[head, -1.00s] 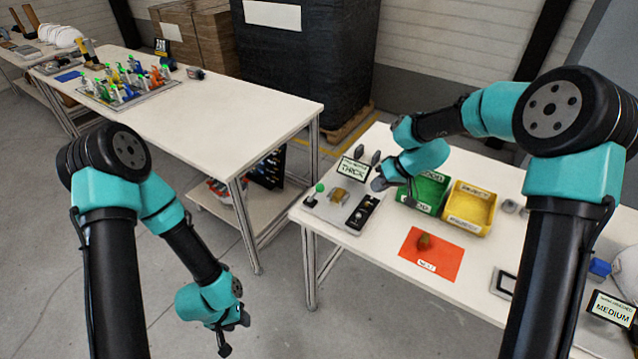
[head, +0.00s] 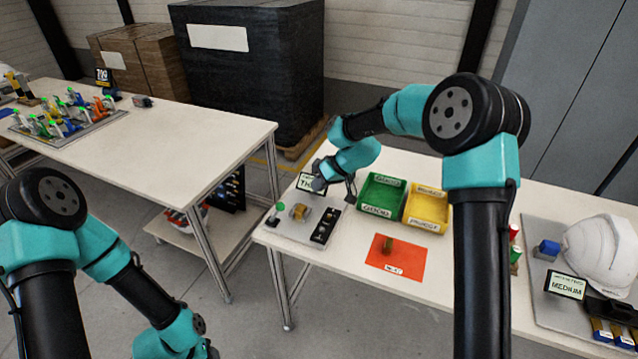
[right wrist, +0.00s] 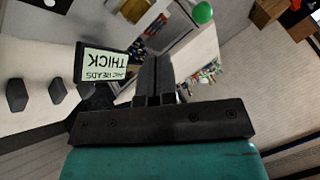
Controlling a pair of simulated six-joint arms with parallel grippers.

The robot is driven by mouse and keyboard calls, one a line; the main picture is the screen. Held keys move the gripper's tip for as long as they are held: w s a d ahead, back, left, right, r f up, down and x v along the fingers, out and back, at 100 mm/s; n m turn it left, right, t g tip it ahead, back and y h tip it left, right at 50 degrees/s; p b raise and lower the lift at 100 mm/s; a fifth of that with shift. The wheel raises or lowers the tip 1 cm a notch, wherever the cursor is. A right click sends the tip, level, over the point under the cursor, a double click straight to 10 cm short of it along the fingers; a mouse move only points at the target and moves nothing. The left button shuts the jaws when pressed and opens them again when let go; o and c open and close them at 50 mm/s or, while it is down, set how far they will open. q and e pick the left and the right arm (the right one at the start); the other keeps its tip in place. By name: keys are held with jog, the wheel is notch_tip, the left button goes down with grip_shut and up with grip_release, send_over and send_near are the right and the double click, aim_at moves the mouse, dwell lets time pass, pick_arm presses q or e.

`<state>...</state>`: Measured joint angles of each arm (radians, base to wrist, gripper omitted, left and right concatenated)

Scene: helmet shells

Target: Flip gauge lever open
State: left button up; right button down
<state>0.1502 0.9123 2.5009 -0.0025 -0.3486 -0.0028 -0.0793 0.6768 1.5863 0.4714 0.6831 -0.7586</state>
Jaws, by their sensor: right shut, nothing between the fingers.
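The gauge stands on a grey plate (head: 284,231) at the left end of the right table. Its lever has a green knob (head: 281,207) and looks upright; the knob also shows at the top of the right wrist view (right wrist: 202,13). A brassy part (head: 299,212) sits beside it on the plate. My right gripper (right wrist: 156,62) is shut and empty, apart from the knob. My left gripper (head: 210,350) is at the bottom edge, largely cut off, away from the gauge.
A display reading THICK (head: 306,180) stands behind the gauge, partly covered by my right wrist. A black panel (head: 325,227) is on the plate. Green (head: 381,195) and yellow (head: 428,207) bins stand to the right. A small piece (head: 388,245) lies on a red mat (head: 410,262).

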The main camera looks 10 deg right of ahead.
aim_at(277, 211)
jog(key=x, duration=0.7)
jog(key=shift+a+f, duration=0.1)
jog(key=shift+f, duration=0.1)
jog(key=shift+s+a+r, duration=0.1)
jog(key=shift+s+a, duration=0.15)
jog(key=shift+a, duration=0.35)
jog(key=shift+s+a+r, duration=0.1)
jog(key=shift+s+a, duration=0.15)
jog(key=shift+a, duration=0.35)
jog(key=shift+s+a+r, duration=0.1)
jog(key=shift+s+a, duration=0.15)
jog(key=shift+a, duration=0.3)
